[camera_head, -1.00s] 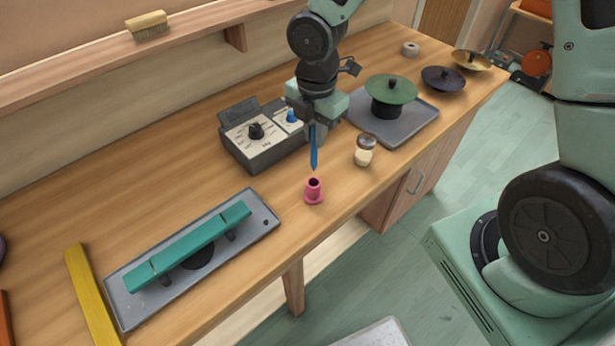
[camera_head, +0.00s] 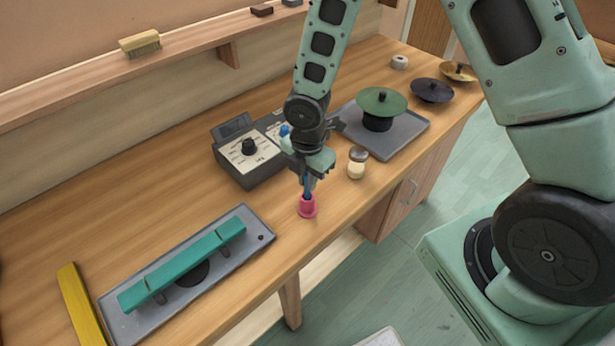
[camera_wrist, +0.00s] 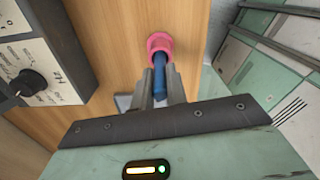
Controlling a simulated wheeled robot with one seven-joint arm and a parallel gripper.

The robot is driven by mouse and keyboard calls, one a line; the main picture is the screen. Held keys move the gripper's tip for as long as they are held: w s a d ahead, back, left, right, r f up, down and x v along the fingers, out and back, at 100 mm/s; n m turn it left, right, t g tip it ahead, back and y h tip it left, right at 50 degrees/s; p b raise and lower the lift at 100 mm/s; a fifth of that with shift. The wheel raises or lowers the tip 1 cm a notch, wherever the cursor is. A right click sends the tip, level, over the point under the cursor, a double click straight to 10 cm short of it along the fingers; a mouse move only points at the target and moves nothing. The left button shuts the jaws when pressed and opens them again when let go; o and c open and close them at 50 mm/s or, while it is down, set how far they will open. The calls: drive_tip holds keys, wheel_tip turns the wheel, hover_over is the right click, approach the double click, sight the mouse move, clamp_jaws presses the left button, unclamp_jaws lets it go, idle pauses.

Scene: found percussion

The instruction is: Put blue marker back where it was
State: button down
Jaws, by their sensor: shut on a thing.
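The blue marker (camera_head: 307,188) is upright, with its lower end in the mouth of the pink holder (camera_head: 308,207) on the bench. In the wrist view the blue marker (camera_wrist: 160,84) lies between my fingers and points at the pink holder (camera_wrist: 159,44). My gripper (camera_head: 308,180) is just above the holder and is shut on the marker. How deep the marker sits in the holder is hidden.
A control box (camera_head: 234,166) with knobs stands left of my gripper. A jar (camera_head: 357,163) stands close on the right. A grey tray (camera_head: 407,137) with a green cymbal (camera_head: 381,102) lies behind it. A teal bar (camera_head: 183,264) lies at front left.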

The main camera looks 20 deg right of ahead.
drive_tip(key=shift+f, duration=0.15)
drive_tip(key=c, duration=1.4)
unclamp_jaws()
wheel_tip(320, 180, up, 12)
drive_tip(key=shift+f, duration=0.1)
drive_tip(key=s+a+r+m, duration=0.3)
drive_tip(key=s+r+m, duration=0.2)
drive_tip(key=s+m, duration=0.3)
drive_tip(key=s+a+r+m, duration=0.3)
drive_tip(key=s+r+m, duration=0.2)
drive_tip(key=s, duration=0.7)
drive_tip(key=m, duration=0.2)
drive_tip(key=shift+a+m+y, duration=0.2)
drive_tip(key=shift+m+y, duration=0.1)
drive_tip(key=shift+m, duration=0.1)
